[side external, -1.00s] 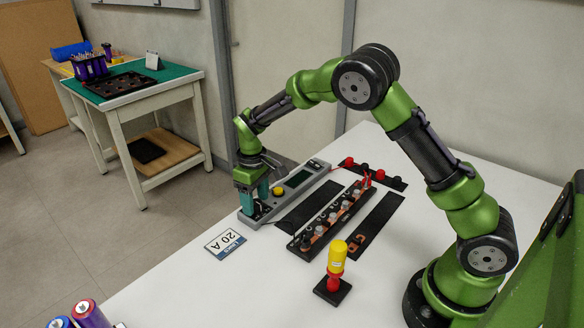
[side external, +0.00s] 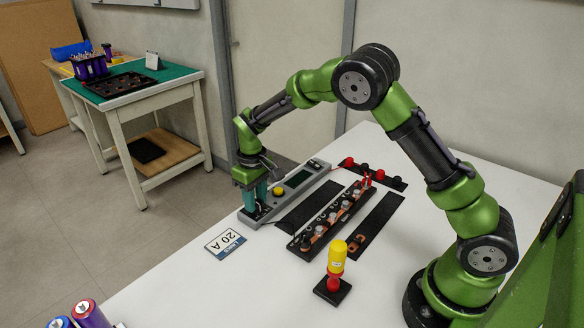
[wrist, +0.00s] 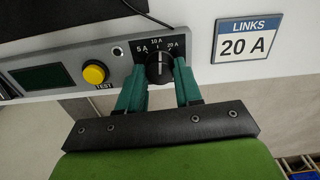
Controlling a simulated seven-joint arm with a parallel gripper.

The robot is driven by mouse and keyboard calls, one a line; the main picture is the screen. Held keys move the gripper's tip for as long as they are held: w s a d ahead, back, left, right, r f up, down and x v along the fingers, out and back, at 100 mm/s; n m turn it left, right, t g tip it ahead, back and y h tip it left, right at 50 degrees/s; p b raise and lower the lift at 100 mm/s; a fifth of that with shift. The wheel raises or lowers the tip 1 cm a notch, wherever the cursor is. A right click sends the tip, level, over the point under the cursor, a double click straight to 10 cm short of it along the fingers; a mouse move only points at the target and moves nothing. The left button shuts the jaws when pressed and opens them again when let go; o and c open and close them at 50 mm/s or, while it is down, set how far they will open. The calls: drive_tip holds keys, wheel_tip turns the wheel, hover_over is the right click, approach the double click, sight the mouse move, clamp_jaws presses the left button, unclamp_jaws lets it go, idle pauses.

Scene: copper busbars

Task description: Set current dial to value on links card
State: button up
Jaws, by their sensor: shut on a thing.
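The current dial (wrist: 159,70) is a black knob on the grey tester panel (wrist: 68,57), with 5 A, 10 A and 20 A marked around it. Its white pointer line points up, near the 10 A mark, in the wrist view. My gripper (wrist: 160,75) has its teal fingers shut on the dial, one on each side. In the side view my gripper (side external: 255,200) reaches down onto the near end of the tester (side external: 300,188), and its fingers hide the dial. The links card (wrist: 245,39) reads "LINKS 20 A" and also lies on the table in the side view (side external: 225,243).
A yellow TEST button (wrist: 95,73) and a dark screen (wrist: 32,78) sit beside the dial. White table is clear around the card.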

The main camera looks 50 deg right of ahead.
drive_tip(key=m, duration=0.6)
drive_tip(key=shift+m, duration=0.3)
idle(0.4)
drive_tip(key=o, duration=1)
drive_tip(key=shift+o, duration=0.2)
wheel_tip(320, 180, up, 17)
